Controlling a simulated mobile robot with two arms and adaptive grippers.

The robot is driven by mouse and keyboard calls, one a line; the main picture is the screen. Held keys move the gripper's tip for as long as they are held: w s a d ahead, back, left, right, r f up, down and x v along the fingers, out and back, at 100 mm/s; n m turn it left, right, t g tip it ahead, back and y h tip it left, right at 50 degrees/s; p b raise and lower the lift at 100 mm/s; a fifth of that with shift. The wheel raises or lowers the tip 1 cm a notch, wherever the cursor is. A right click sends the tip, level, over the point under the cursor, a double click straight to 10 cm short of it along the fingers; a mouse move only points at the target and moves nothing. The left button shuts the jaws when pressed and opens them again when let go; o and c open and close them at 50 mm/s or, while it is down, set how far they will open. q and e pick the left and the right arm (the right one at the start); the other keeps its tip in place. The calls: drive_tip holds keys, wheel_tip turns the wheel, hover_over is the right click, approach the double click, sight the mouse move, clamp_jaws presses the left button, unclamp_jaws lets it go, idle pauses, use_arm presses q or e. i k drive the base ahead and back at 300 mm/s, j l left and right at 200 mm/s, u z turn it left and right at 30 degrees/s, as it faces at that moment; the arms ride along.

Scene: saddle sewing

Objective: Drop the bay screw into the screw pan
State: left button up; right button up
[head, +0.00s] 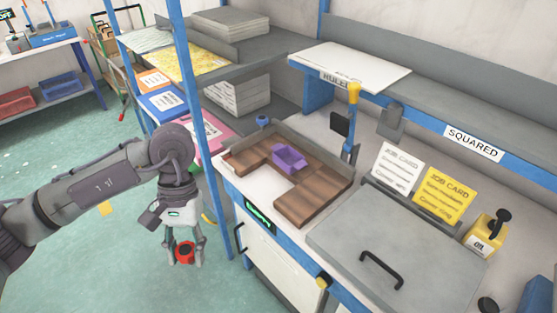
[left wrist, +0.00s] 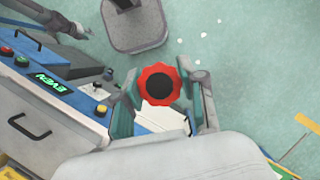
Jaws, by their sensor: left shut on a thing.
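My left gripper (head: 187,257) points down over the floor in front of the bench, left of the cabinet. It is shut on a red screw with a lobed head and black centre, taken to be the bay screw (head: 184,251). In the left wrist view the bay screw (left wrist: 160,85) sits between the two fingers (left wrist: 163,100). A small purple open tray (head: 288,158), possibly the screw pan, rests on the brown wooden surface on the bench, right of the gripper. A grey arm part at the wrist view's top left is probably my right arm; its jaws are unclear.
A blue upright post (head: 197,120) stands between my arm and the wooden surface. A grey lid with a black handle (head: 381,268) covers the bench's front right. Job cards (head: 398,168) and a yellow oil can (head: 485,234) stand behind it. Open floor lies left.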

sight(283, 162)
drive_tip(key=i+j+z, duration=0.15)
drive_tip(key=i+z, duration=0.3)
drive_tip(key=i+j+z, duration=0.4)
drive_tip(key=i+l, duration=0.05)
drive_tip(key=l, duration=0.05)
